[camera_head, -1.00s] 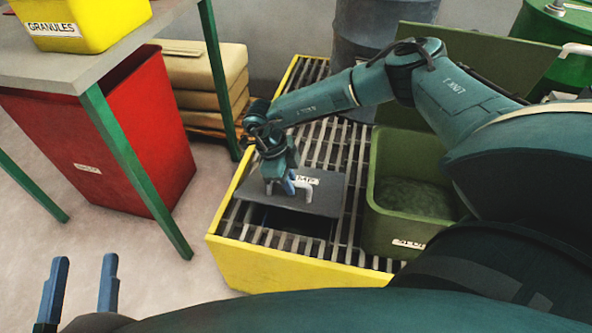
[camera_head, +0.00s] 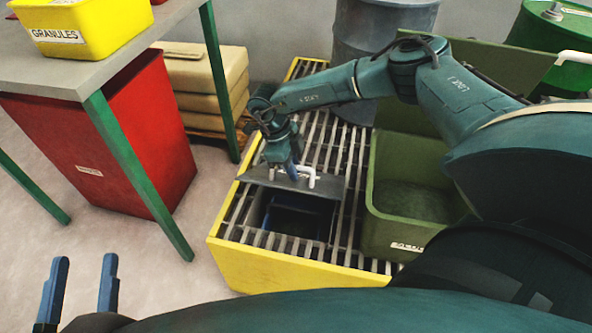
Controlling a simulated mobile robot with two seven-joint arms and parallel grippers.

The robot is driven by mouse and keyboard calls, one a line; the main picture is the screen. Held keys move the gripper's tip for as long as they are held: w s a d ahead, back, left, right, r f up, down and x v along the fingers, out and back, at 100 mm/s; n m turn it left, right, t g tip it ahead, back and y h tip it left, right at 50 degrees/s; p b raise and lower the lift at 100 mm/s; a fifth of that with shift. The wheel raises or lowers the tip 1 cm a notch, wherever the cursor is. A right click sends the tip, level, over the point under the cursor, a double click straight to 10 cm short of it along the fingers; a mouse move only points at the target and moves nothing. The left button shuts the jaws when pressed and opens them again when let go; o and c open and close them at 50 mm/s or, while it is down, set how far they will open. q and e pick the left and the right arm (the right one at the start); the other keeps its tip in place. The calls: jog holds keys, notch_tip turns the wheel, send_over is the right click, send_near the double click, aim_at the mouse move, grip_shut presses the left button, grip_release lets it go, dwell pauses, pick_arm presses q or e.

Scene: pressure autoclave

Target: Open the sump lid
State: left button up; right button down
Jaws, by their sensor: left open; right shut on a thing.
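The grey sump lid (camera_head: 325,186) stands tilted up at the far side of its opening in the yellow-edged grating. Its near edge is raised, and the dark sump opening (camera_head: 293,220) shows below, with blue inside. My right gripper (camera_head: 298,178) is at the lid's white handle (camera_head: 307,173), shut on it; the fingers are partly hidden by the wrist. My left gripper (camera_head: 80,285) is open and empty at the lower left, away from the lid.
An open green bin (camera_head: 384,225) stands on the grating (camera_head: 252,235) right of the sump. A red bin (camera_head: 130,150) stands under the table (camera_head: 110,70) at left. A grey drum (camera_head: 365,35) stands behind. Floor at left is clear.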

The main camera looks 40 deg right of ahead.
jog(key=shift+w+d+r+p, duration=0.15)
jog(key=shift+w+d+r, duration=0.4)
jog(key=shift+d, duration=0.25)
jog(key=shift+w+d+r+p, duration=0.15)
jog(key=shift+w+d+r, duration=0.3)
jog(key=shift+d, duration=0.3)
jog(key=shift+r, duration=0.1)
jog(key=w+d+r, duration=0.1)
jog(key=w+d+r+b, duration=0.1)
jog(key=shift+w+d, duration=0.25)
jog(key=shift+w, duration=0.15)
jog(key=shift+r, duration=0.1)
